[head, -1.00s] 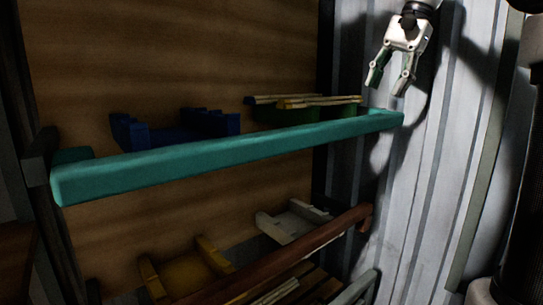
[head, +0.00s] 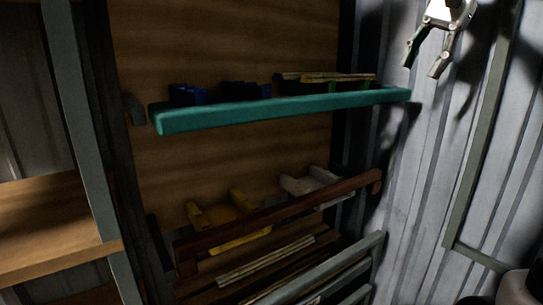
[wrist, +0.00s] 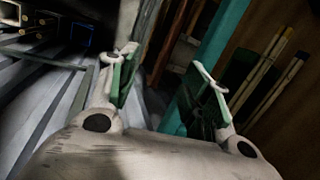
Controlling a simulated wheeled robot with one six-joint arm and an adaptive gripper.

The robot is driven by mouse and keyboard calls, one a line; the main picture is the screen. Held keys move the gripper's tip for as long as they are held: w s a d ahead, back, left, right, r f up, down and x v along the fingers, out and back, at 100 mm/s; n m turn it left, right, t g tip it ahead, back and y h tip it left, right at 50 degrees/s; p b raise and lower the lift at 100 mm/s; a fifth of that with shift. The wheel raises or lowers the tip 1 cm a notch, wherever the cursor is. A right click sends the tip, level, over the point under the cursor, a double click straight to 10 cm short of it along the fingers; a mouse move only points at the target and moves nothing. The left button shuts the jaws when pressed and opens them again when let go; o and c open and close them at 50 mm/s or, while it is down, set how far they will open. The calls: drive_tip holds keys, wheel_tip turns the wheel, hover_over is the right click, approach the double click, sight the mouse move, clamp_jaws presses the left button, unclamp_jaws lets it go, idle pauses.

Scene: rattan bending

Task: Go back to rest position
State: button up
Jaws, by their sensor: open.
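My gripper (head: 426,54) is at the top right of the head view, in front of the corrugated metal wall. It is open and its fingers point down. In the wrist view the two fingers (wrist: 168,78) are spread with nothing between them. The gripper is above and to the right of the teal shelf bar (head: 250,111), apart from it.
Pale sticks (head: 325,76) lie on green holders behind the teal bar, beside blue holders (head: 188,94). Below are a brown bar (head: 290,216), a yellow holder (head: 242,228) and a white holder (head: 310,180). A wooden shelf (head: 50,212) stands at left.

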wheel_tip(320, 180, down, 10)
drive_tip(key=s+d+n+t+h, duration=0.1)
drive_tip(key=s+d+n+h, duration=0.15)
drive_tip(key=n, duration=0.25)
drive_tip(key=s+f+n, duration=0.2)
drive_tip(key=s+f, duration=0.5)
drive_tip(key=s, duration=0.2)
drive_tip(key=s+f+n+t, duration=0.1)
drive_tip(key=s+f+n, duration=0.1)
drive_tip(key=s+f, duration=0.5)
drive_tip(key=s+h, duration=0.1)
drive_tip(key=s, duration=0.1)
drive_tip(key=shift+s+d+n+t, duration=0.15)
drive_tip(key=shift+s+n+t, duration=0.15)
drive_tip(key=shift+n, duration=0.1)
drive_tip(key=shift+f, duration=0.1)
drive_tip(key=shift+c, duration=0.5)
